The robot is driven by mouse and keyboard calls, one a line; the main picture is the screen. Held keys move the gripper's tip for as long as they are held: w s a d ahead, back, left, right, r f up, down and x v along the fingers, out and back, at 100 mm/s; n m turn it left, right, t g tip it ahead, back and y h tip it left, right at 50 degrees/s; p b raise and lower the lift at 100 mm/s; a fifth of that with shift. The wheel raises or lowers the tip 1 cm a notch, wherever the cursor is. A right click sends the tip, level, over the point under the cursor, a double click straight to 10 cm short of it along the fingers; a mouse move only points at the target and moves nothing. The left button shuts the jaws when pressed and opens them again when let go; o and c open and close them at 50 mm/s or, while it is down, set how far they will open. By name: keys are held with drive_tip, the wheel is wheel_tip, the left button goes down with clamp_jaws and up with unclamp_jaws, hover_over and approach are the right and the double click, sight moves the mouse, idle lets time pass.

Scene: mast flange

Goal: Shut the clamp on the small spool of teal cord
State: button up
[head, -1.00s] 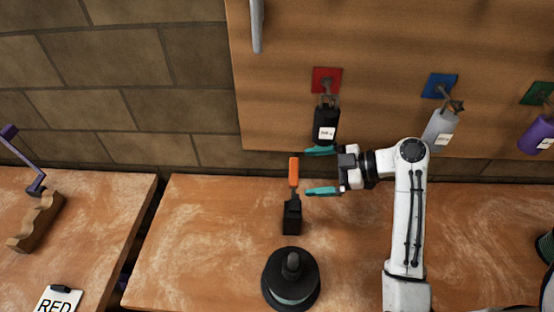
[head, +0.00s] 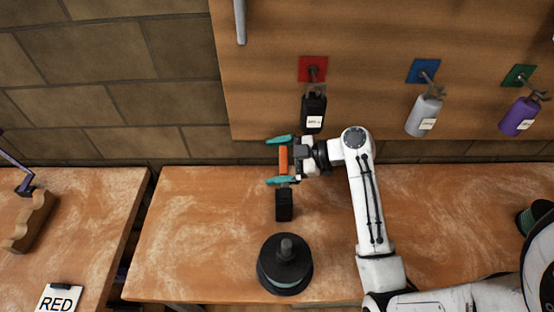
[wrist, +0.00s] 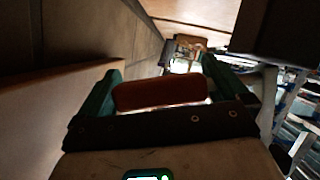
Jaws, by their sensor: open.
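The clamp has an upright orange handle (head: 283,161) and a black block-like body (head: 284,205), behind the spool on the bench. A black spool (head: 285,264) stands in front of it, with a thin teal band of cord low at its rim. My gripper (head: 280,160) is open, with its teal fingers on either side of the orange handle. In the wrist view the handle (wrist: 160,93) lies across the gap between the fingers. I cannot tell whether either finger touches it.
A wooden bench (head: 190,230) carries the clamp and spool. A RED sign (head: 59,299) and a wooden bracket (head: 28,220) are on the left bench. A green-wound spool (head: 528,218) is far right.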

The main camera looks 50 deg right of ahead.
drive_tip(key=c, duration=1.2)
